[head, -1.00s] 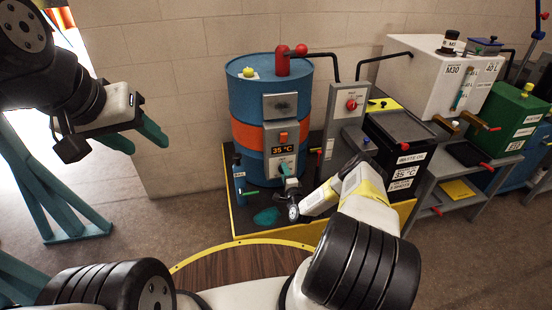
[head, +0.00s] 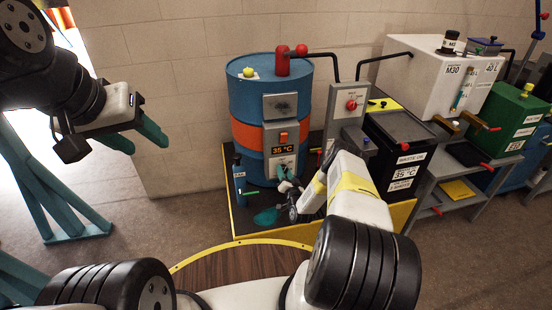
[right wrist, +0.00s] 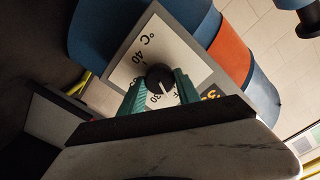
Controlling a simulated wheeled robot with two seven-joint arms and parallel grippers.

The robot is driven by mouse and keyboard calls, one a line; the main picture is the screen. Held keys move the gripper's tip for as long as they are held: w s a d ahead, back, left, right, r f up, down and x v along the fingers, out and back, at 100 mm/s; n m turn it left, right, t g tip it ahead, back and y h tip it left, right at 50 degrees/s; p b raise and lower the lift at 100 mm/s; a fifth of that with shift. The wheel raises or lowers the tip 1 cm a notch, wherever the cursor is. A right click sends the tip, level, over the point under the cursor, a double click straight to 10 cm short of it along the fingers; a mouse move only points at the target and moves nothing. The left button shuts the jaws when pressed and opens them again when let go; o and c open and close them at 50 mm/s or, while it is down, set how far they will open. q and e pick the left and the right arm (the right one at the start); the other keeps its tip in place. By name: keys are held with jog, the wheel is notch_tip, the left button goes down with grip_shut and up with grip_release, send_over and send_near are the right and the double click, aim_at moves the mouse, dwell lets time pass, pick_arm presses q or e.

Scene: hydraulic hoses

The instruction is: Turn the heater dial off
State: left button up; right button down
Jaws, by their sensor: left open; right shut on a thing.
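The heater control box on the blue drum (head: 262,95) has an orange switch (head: 284,136) and a display (head: 283,149) reading 35 °C. Below the display, my right gripper (head: 284,178) covers the dial in the head view. In the right wrist view the black heater dial (right wrist: 159,77) sits on a white scale plate (right wrist: 146,45) with °C, 40, 30 and a partly hidden OFF mark. The teal fingers of my right gripper (right wrist: 158,88) are shut on the dial. Its white pointer faces the lower side, near 30 and OFF; its exact setting is unclear. My left gripper (head: 138,138) is open and empty at left.
A grey post box with a red knob (head: 351,104) stands right of the drum, close to my right arm. The black waste oil bin (head: 398,135) stands beyond it. A teal puddle (head: 266,216) lies on the dark platform below the drum. A wall is behind.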

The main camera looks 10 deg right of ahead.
jog(key=shift+f+n, duration=0.15)
jog(key=shift+n, duration=2.15)
jog(key=c, duration=0.9)
grip_release()
jog(key=shift+o, duration=0.2)
jog(key=shift+s, duration=0.1)
jog(key=s, duration=0.7)
jog(key=shift+s+d, duration=0.15)
jog(key=shift+s, duration=0.2)
